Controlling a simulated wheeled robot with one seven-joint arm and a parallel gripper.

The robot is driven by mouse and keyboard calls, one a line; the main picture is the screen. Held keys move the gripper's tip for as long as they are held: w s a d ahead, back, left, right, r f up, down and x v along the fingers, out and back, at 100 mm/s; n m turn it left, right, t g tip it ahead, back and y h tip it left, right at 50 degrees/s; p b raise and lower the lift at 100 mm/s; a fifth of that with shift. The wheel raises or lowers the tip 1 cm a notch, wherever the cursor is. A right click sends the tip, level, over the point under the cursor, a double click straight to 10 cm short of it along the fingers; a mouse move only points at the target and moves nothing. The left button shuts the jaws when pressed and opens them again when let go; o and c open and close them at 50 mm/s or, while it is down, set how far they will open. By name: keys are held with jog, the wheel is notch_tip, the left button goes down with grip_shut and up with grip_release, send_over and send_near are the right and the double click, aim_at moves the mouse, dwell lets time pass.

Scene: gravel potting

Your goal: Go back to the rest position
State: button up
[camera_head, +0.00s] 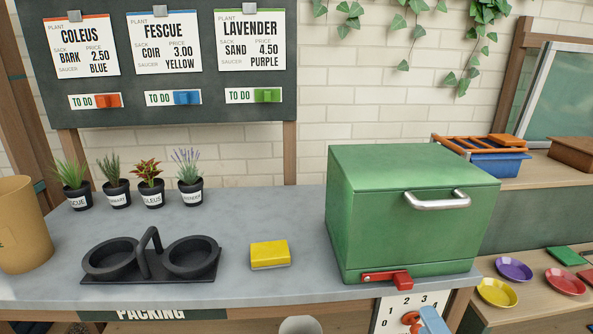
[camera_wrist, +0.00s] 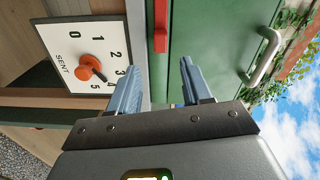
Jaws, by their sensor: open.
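My gripper (camera_wrist: 158,82) is open in the wrist view, with two blue fingers apart and nothing held between them. The fingers are in front of the green box (camera_wrist: 210,40) and right of the white SENT dial plate (camera_wrist: 70,55). The dial's orange knob (camera_wrist: 90,61) is outside the fingers; its dark pointer is towards the high numbers, near 4, but I cannot tell exactly. In the head view a blue finger (camera_head: 434,321) shows at the bottom edge, beside the orange knob (camera_head: 411,318). The rest of my gripper is cut off there.
The green box (camera_head: 400,220) stands on the grey counter (camera_head: 290,220), with a red latch (camera_head: 384,278) at its lower front and a metal handle (camera_head: 437,200). A yellow sponge-like block (camera_head: 270,255), a black double-ring carrier (camera_head: 150,262) and several potted plants stand left.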

jog(key=s+a+f+n+g+p, duration=0.15)
jog(key=s+n, duration=0.65)
jog(key=s, duration=1.3)
jog(key=s+a+r+n, duration=0.1)
jog(key=s+r+n, duration=0.3)
jog(key=s, duration=0.3)
jog(key=s+a+r+n+g, duration=0.1)
jog(key=s+a+r+n, duration=0.1)
jog(key=s+r+n, duration=0.2)
jog(key=v, duration=0.3)
jog(key=shift+s+p, duration=0.25)
jog(key=shift+p, duration=0.05)
jog(key=shift+d+f+g, duration=0.1)
jog(key=shift+f+g, duration=0.05)
jog(key=shift+g, duration=0.1)
jog(key=shift+c, duration=0.4)
